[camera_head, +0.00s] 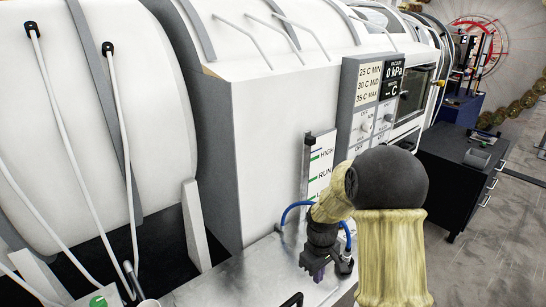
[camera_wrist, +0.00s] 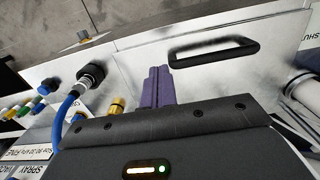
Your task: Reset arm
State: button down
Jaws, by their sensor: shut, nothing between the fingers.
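My gripper (camera_head: 318,275) hangs at the end of my arm, over the metal bench top in the head view. In the wrist view its purple fingers (camera_wrist: 157,86) lie side by side, shut, with nothing between them. A black handle (camera_wrist: 213,51) is on the pale metal surface just beyond the fingertips, apart from them in the picture. A blue hose (camera_wrist: 68,108) with a black connector (camera_wrist: 91,75) is left of the fingers. A brass fitting (camera_wrist: 117,106) sits between hose and fingers.
A white cabinet with a control panel (camera_head: 376,100) and a level gauge (camera_head: 319,160) stands behind the bench (camera_head: 235,280). A black drawer unit (camera_head: 462,160) is at the right, with open floor (camera_head: 490,235) before it. Coloured caps (camera_wrist: 30,108) line the wrist view's left.

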jog(key=s+r+m+t, duration=0.1)
jog(key=s+r+m, duration=0.2)
jog(key=s, duration=0.4)
jog(key=s+a+r+m+t, duration=0.1)
jog(key=s+r+m, duration=0.3)
jog(key=s, duration=0.4)
jog(key=shift+s+a+r+t, duration=0.15)
jog(key=shift+s+r+t, duration=0.15)
jog(key=shift+r+t, duration=0.15)
dwell(0.8)
